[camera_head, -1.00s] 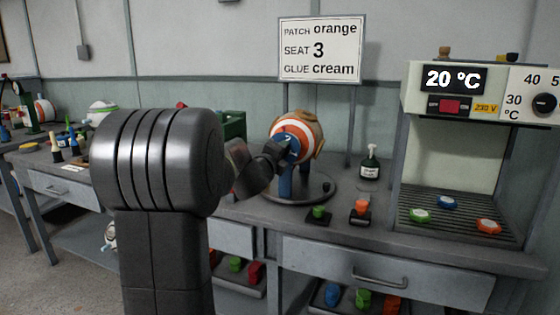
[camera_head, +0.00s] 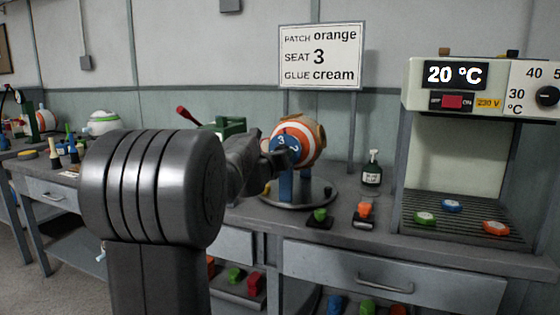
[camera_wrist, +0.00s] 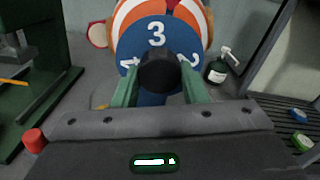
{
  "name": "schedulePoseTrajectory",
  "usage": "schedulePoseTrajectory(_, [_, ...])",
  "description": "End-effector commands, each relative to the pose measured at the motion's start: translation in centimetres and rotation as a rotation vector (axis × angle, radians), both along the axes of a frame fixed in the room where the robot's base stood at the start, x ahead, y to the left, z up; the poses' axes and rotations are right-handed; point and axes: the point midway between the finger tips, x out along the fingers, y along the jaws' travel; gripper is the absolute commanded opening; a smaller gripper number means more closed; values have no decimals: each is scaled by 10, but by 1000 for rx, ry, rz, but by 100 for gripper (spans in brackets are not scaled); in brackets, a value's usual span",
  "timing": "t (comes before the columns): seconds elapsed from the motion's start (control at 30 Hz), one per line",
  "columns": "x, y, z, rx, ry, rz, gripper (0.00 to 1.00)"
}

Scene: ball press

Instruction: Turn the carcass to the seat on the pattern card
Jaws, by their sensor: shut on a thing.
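The carcass (camera_head: 311,133) is a ball with orange, white and tan panels on a blue stand with a round grey base. A blue numbered dial (camera_wrist: 157,33) faces my gripper; 3 is at its top in the wrist view, with what looks like a 4 at left and a 2 at right. My gripper (camera_wrist: 160,82) has its green fingers on either side of the black knob (camera_wrist: 160,68) at the dial's middle and is shut on it. It also shows in the head view (camera_head: 279,159). The pattern card (camera_head: 320,55) reads patch orange, seat 3, glue cream.
A dark green bottle (camera_head: 372,168) stands right of the carcass. Small green (camera_head: 320,215) and orange (camera_head: 365,209) pieces sit in front. A green machine (camera_head: 222,125) stands behind my arm. The heater cabinet (camera_head: 455,160) at right shows 20 °C, with coloured discs inside.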

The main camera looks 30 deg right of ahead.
Motion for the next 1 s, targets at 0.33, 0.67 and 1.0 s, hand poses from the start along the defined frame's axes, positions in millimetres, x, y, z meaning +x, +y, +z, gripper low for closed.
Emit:
schedulePoseTrajectory(0.33, [0,0,-3,134,-151,-2,0])
schedulePoseTrajectory(0.67, [0,0,-2,176,-201,-2,0])
schedulePoseTrajectory(1.0, [0,0,-2,178,-202,-2,0])
